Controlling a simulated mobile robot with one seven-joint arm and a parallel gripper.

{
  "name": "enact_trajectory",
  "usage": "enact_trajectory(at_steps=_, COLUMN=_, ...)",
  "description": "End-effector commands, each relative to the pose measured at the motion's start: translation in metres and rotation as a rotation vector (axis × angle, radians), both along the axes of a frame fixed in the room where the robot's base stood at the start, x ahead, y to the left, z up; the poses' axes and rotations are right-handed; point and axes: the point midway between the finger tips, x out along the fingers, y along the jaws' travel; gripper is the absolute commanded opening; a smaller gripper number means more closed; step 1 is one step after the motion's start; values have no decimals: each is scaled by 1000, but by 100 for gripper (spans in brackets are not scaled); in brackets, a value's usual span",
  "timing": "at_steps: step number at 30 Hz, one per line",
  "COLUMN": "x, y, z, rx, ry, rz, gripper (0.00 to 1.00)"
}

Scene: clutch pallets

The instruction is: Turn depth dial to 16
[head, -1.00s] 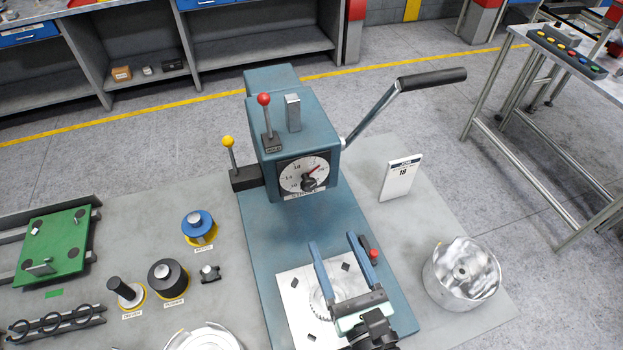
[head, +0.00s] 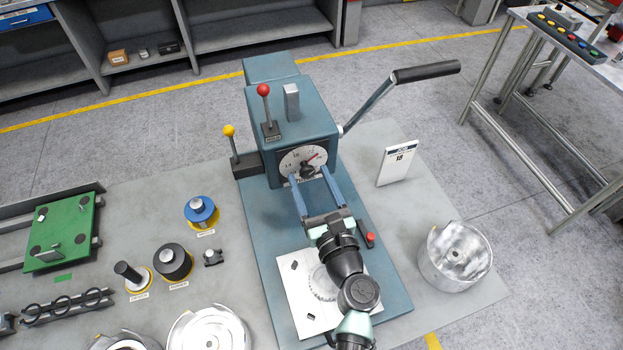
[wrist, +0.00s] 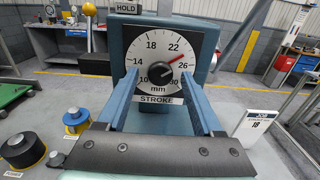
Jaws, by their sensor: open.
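The round white dial (head: 291,160) is on the front of the blue press head (head: 290,110). In the wrist view the dial (wrist: 150,52) is labelled STROKE and marked 10 to 30 mm. Its red pointer (wrist: 178,63) points up and right, between 22 and 26, and a black knob (wrist: 162,74) is at its centre. My gripper (head: 309,171) is open and empty in front of the dial. In the wrist view the blue fingers of my gripper (wrist: 160,78) stand left and right of the knob. I cannot tell whether they touch it.
A job card (head: 397,164) reading 18 stands right of the press. A red-knobbed lever (head: 267,112), a yellow-knobbed lever (head: 233,150) and a long black-handled lever (head: 425,72) surround the press head. A metal drum (head: 455,258) stands right; several parts lie left.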

Motion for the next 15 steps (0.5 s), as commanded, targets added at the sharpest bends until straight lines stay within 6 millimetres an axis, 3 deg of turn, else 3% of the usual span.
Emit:
enact_trajectory(at_steps=2, x=0, y=0, z=0, rx=0, ry=0, rz=0, gripper=64)
enact_trajectory(at_steps=12, x=0, y=0, z=0, rx=0, ry=0, rz=-1, gripper=3)
enact_trajectory(at_steps=15, x=0, y=0, z=0, rx=-1, ry=0, rz=-1, gripper=0)
